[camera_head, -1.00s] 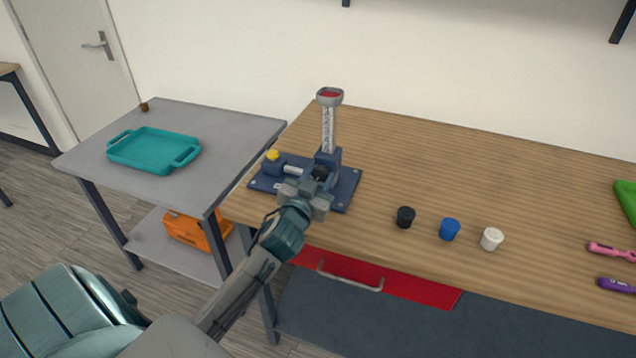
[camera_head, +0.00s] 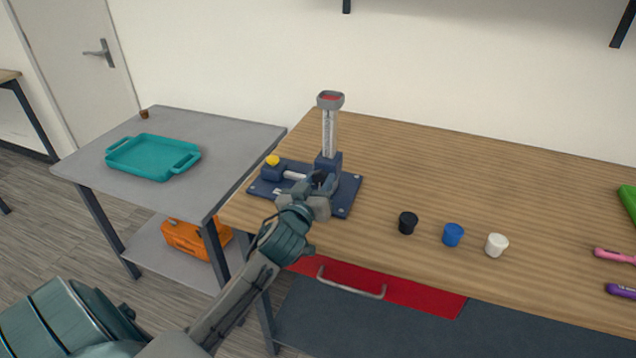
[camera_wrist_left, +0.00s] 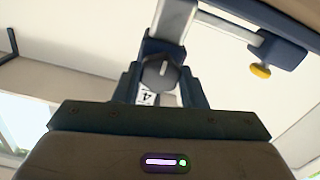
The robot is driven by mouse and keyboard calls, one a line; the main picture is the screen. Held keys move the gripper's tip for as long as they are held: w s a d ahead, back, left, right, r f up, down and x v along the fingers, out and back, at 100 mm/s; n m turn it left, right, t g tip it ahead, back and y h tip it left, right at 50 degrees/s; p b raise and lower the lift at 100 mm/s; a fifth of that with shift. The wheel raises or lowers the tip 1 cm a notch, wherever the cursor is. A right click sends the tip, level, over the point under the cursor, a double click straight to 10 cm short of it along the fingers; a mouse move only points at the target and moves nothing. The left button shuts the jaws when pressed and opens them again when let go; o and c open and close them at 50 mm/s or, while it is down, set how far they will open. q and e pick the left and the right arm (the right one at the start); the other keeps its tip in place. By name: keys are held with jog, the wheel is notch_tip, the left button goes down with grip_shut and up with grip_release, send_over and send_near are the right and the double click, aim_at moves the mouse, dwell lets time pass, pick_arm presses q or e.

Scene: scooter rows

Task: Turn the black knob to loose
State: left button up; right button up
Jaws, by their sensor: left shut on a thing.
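The black knob (camera_head: 318,177) sits low on the front of a blue fixture with an upright scaled column (camera_head: 329,130). The fixture stands on a blue base plate (camera_head: 343,208) on the wooden table. My left gripper (camera_head: 317,186) reaches it from the front and is shut on the knob. In the left wrist view the knob (camera_wrist_left: 158,74) shows a pale pointer line, between the two fingers (camera_wrist_left: 160,85). A small label lies just below it, partly hidden. My right gripper is not in view.
A yellow-topped part (camera_head: 272,160) stands on the plate's left. Black (camera_head: 408,223), blue (camera_head: 453,235) and white (camera_head: 496,245) caps stand on the table to the right. A teal tray (camera_head: 153,157) lies on the grey side table. The table behind the caps is clear.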

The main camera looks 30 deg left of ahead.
pick_arm(q)
jog(key=shift+f, duration=0.15)
jog(key=o, duration=1)
jog(key=shift+s, duration=0.15)
jog(key=b+v, duration=0.2)
jog(key=v, duration=0.8)
jog(key=shift+s, duration=0.3)
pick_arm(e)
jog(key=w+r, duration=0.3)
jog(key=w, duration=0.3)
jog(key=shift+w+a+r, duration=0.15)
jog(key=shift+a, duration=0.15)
